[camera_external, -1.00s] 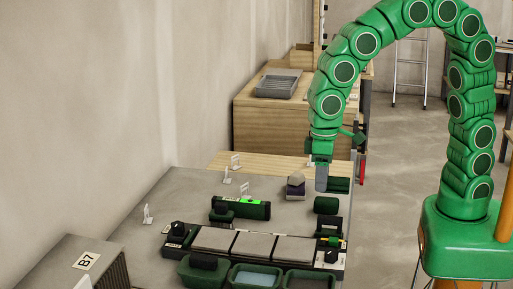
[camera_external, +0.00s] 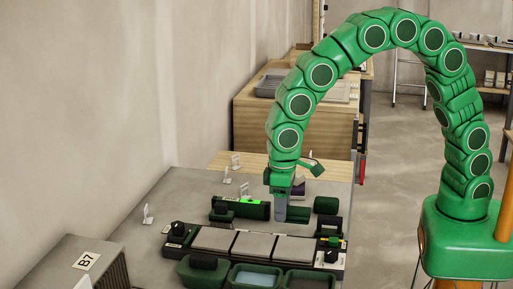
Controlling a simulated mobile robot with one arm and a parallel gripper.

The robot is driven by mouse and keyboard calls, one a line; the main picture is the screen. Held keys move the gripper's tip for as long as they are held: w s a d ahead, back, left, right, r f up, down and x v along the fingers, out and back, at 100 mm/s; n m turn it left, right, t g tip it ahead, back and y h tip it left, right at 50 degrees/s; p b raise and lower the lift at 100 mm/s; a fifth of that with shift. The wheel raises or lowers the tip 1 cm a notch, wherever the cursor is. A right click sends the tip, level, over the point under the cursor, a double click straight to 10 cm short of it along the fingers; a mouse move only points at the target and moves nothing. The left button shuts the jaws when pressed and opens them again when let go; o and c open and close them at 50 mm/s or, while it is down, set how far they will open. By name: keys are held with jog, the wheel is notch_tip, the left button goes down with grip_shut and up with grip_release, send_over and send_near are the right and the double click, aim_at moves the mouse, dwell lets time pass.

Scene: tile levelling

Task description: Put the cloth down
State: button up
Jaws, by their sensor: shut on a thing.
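My gripper (camera_external: 281,207) is low over the grey table, just behind the row of grey tiles. It is shut on a small dark green piece (camera_external: 298,214) that sticks out to its right; I take this for the cloth, though it is too small to be sure. I cannot tell whether it touches the table. A folded grey and purple thing (camera_external: 299,188) lies just behind the gripper, partly hidden by it.
Three grey tiles (camera_external: 253,244) lie in a dark frame in front of the gripper. A level with a bright green light (camera_external: 250,208) is close on its left. A dark green roll (camera_external: 326,205) is to the right. Green bins (camera_external: 257,275) line the front.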

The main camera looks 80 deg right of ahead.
jog(key=shift+w+a+f, duration=0.2)
jog(key=shift+w+f, duration=0.25)
jog(key=shift+f, duration=0.1)
notch_tip(320, 180, down, 3)
jog(key=shift+f, duration=0.15)
jog(key=o, duration=0.8)
